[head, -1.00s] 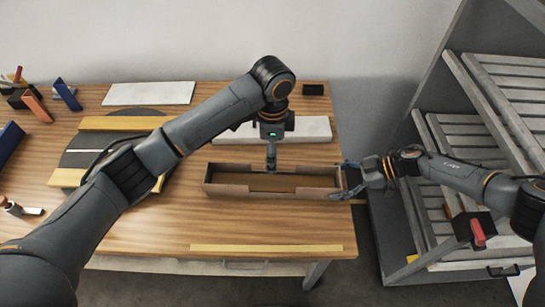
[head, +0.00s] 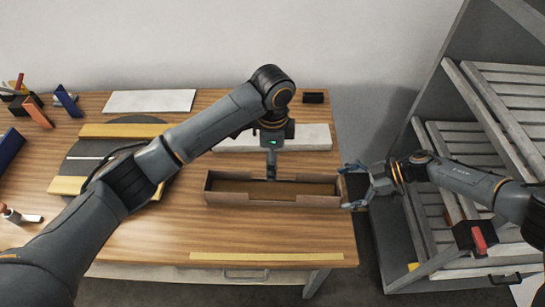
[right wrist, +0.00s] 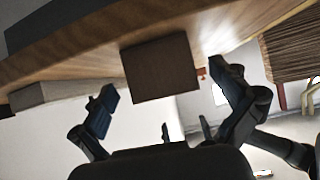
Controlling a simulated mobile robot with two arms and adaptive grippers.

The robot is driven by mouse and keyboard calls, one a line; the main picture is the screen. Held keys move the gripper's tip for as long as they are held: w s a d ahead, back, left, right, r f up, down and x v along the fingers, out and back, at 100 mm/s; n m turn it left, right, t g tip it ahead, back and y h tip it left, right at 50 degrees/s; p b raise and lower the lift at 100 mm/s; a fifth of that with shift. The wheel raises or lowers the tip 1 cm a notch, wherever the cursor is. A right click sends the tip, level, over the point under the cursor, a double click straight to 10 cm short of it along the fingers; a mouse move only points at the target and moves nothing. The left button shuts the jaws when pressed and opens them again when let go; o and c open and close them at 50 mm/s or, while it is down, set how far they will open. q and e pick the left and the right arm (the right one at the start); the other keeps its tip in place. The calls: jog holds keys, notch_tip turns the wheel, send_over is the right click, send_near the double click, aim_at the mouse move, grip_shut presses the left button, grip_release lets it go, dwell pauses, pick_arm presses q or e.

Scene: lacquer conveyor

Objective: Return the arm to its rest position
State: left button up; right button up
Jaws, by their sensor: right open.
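My right gripper (head: 348,187) is open and empty just off the right end of the long brown box (head: 225,197), with its fingers spread. In the right wrist view both fingers of the right gripper (right wrist: 168,88) stand apart, and the brown box's end (right wrist: 160,70) shows beyond them. My left gripper (head: 271,170) points down over the middle of the box, seen edge-on; its fingers look close together, and I cannot tell whether they hold anything.
The wooden table (head: 180,235) has free room at the front, with a yellow strip (head: 230,257) along its edge. A dark round plate (head: 85,150) with yellow bars lies left. A light slab (head: 310,137) lies behind the box. A slatted rack (head: 500,125) stands right of the table.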

jog(key=v, duration=1)
